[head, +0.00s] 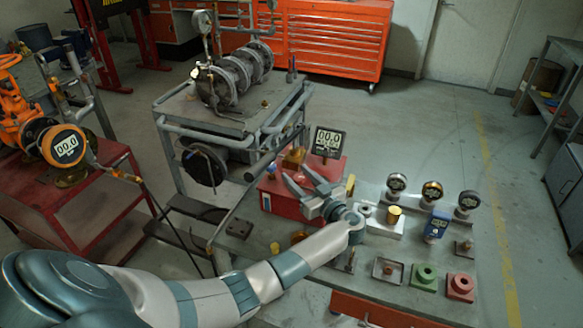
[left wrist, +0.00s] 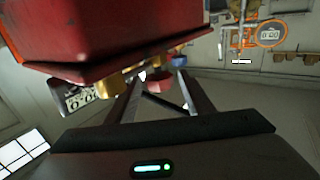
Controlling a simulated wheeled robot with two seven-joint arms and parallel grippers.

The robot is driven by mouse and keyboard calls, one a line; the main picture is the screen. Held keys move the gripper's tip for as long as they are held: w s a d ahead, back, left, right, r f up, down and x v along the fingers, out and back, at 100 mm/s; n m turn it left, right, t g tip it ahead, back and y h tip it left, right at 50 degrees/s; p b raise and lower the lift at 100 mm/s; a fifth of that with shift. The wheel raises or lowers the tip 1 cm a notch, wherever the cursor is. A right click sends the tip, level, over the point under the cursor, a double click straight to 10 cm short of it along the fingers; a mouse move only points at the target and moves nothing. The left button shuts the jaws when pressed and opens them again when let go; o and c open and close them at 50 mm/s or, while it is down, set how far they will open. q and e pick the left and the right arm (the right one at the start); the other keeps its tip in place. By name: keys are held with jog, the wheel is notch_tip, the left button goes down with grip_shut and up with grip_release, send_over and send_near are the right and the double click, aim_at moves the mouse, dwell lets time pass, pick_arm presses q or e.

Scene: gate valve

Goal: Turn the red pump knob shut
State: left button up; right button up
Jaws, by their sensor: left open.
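The red pump (head: 326,172) stands on the grey bench, with brass fittings (head: 294,157) and a black display reading 00.0 (head: 329,141). My left gripper (head: 297,173) is open over the pump, its fingers pointing up and to the left. In the left wrist view the red pump body (left wrist: 130,30) fills the top left, with a brass part (left wrist: 113,84) below it. A small round red knob (left wrist: 167,84) shows between the open fingers (left wrist: 158,78); whether they touch it I cannot tell. In the head view I cannot make out this knob. My right gripper is not in view.
Several gauges (head: 432,190), a blue box (head: 436,226) and green (head: 425,275) and red (head: 460,287) blocks stand on the bench right of my arm. A pipe-framed valve rig (head: 235,80) stands behind. A red cart (head: 95,215) is at left. Open floor lies at right.

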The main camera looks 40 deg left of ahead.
pick_arm(q)
jog(key=shift+x, duration=1.95)
jog(key=shift+p, duration=0.3)
jog(key=c, duration=1)
